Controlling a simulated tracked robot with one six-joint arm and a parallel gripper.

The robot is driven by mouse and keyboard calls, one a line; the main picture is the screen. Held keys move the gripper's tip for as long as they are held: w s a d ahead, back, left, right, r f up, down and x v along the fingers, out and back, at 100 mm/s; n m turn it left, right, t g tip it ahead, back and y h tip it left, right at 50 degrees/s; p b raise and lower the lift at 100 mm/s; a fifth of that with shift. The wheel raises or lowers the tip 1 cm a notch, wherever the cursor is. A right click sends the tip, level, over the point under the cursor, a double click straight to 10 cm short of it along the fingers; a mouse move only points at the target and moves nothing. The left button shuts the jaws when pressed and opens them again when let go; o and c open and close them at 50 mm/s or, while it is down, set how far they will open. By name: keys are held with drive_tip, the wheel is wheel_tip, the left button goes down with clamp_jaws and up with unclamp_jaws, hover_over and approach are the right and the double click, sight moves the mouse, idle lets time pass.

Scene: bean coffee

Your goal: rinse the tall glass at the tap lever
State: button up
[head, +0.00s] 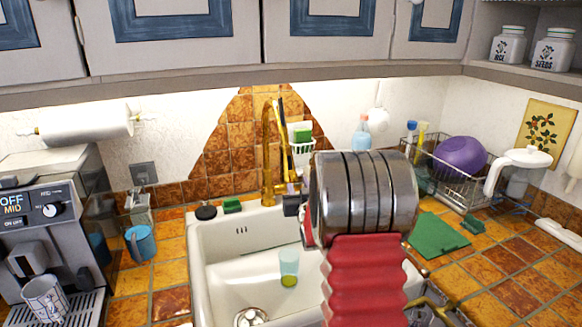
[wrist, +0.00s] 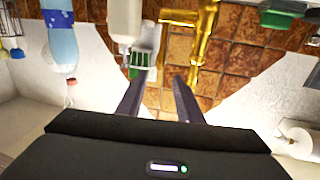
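A pale blue, see-through glass (head: 289,262) stands in the white sink (head: 212,262), with a yellow-green patch at its bottom. The gold tap (head: 267,150) rises behind the sink; it also shows in the wrist view (wrist: 199,45), where the picture is upside down. I cannot clearly make out its lever. My gripper (wrist: 157,84) shows two dark fingers, apart, with only the tiled wall and part of the white caddy beyond them. It looks empty and is near the tap, above the sink's back edge. In the head view my arm hides most of it.
A white caddy with a green sponge (head: 302,132) hangs beside the tap. A blue bottle (head: 361,134) stands behind my arm. A dish rack with a purple bowl (head: 461,155) is at right. A coffee machine (head: 40,215) and blue mug (head: 139,243) are at left.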

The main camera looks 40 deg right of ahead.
drive_tip(key=x, duration=1.3)
drive_tip(key=shift+w+d, duration=0.1)
drive_tip(key=shift+w, duration=0.25)
drive_tip(key=shift+c, duration=0.2)
clamp_jaws()
